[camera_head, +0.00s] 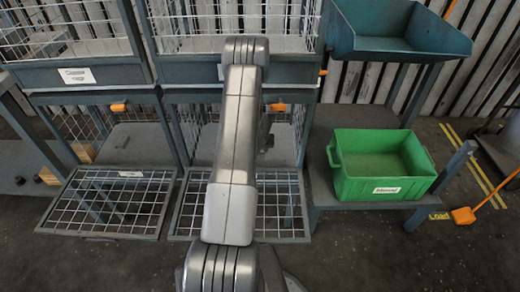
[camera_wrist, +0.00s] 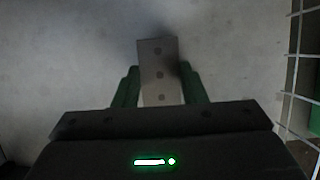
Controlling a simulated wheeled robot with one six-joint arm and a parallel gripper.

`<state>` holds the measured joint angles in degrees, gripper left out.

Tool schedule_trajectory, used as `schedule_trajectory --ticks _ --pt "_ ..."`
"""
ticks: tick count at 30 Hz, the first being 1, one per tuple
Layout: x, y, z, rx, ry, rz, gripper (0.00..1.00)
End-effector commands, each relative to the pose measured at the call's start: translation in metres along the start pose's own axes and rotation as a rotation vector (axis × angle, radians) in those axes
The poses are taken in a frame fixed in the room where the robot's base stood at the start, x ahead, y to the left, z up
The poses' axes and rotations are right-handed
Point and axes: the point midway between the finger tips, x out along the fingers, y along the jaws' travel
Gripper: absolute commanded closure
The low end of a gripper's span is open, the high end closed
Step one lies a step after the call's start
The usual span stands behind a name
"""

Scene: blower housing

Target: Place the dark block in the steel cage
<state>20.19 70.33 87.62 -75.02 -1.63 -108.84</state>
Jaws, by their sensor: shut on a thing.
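My gripper (camera_wrist: 160,84) shows in the wrist view with its two green fingers closed on either side of a grey-brown block with dark round spots, which I take for the dark block (camera_wrist: 158,60). The block sticks out beyond the fingertips over a pale grey surface. I cannot tell whether it touches that surface. White wire mesh of a steel cage (camera_wrist: 291,75) stands at the right of the wrist view. In the head view my arm reaches toward the middle cages and hides the gripper and block. The lower middle cage (camera_head: 287,155) has its mesh front folded down.
A green bin (camera_head: 372,190) stands on a low shelf to the right, below a blue-grey tray (camera_head: 400,45). Another open-fronted lower cage (camera_head: 125,140) is at left. Upper mesh cages (camera_head: 180,30) stand above. An orange-ended tool (camera_head: 464,216) lies on the floor at right.

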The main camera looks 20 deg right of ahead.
Motion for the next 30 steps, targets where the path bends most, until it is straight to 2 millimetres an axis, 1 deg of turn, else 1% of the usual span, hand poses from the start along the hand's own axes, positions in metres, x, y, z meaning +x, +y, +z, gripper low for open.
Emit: schedule_trajectory --ticks 2,3,5,6,13,17,27,30 --pt "0.004 0.0 -0.002 0.0 0.0 0.0 0.9" --pt "0.002 0.0 -0.001 0.0 0.0 0.0 0.54" --pt "0.002 0.0 -0.001 0.0 0.0 0.0 0.42" --pt "0.002 0.0 -0.001 0.0 0.0 0.0 0.4" --pt "0.002 0.0 -0.001 0.0 0.0 0.0 0.4" --pt "-0.004 0.0 0.002 0.0 0.0 0.0 0.4" --pt "-0.06 0.0 0.002 0.001 -0.001 0.0 0.4" --pt "-0.071 0.0 0.001 0.001 -0.001 0.0 0.4"
